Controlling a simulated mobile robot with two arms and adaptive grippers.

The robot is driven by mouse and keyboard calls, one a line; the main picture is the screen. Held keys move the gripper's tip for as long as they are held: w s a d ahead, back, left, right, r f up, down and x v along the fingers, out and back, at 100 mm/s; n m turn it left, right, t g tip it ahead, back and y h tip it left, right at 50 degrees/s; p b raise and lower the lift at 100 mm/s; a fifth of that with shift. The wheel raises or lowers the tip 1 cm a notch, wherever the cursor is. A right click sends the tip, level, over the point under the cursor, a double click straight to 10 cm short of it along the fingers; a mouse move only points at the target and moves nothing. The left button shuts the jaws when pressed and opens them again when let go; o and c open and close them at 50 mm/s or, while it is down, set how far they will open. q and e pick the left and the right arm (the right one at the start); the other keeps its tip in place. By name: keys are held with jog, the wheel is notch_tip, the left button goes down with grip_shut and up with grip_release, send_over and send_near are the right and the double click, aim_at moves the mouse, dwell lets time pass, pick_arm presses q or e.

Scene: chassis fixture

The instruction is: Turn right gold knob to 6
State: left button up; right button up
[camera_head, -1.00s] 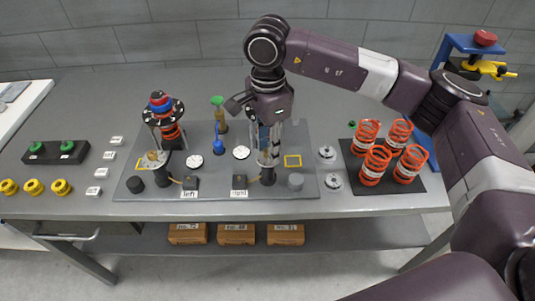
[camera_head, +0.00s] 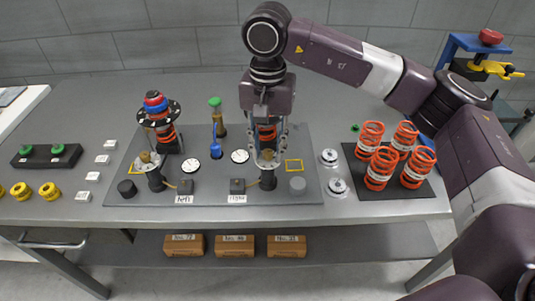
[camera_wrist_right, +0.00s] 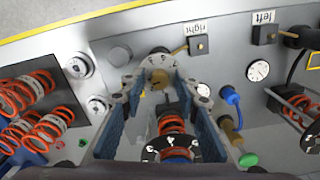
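The right gold knob (camera_head: 267,155) sits on a pale numbered dial disc above a black post, behind the "right" label (camera_head: 237,198). The knob also shows in the right wrist view (camera_wrist_right: 159,80), between my fingertips; the dial numbers are too small to read. My right gripper (camera_head: 268,152) points down over the knob. In the right wrist view its two blue-padded fingers (camera_wrist_right: 158,92) are spread wide, with gaps on both sides of the knob. The left gold knob (camera_head: 145,157) stands on a similar post. My left gripper is not in view.
An orange spring assembly (camera_wrist_right: 172,125) stands close behind the right knob, between my fingers in the wrist view. Several orange springs (camera_head: 381,168) stand on a black mat at right.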

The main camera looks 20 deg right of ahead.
jog(key=n, duration=0.3)
jog(key=shift+b, duration=0.4)
jog(key=n+b, duration=0.1)
jog(key=n, duration=0.2)
jog(key=shift+f, duration=0.1)
jog(key=n+b, duration=0.1)
jog(key=n, duration=0.3)
jog(key=shift+n, duration=1.1)
grip_shut()
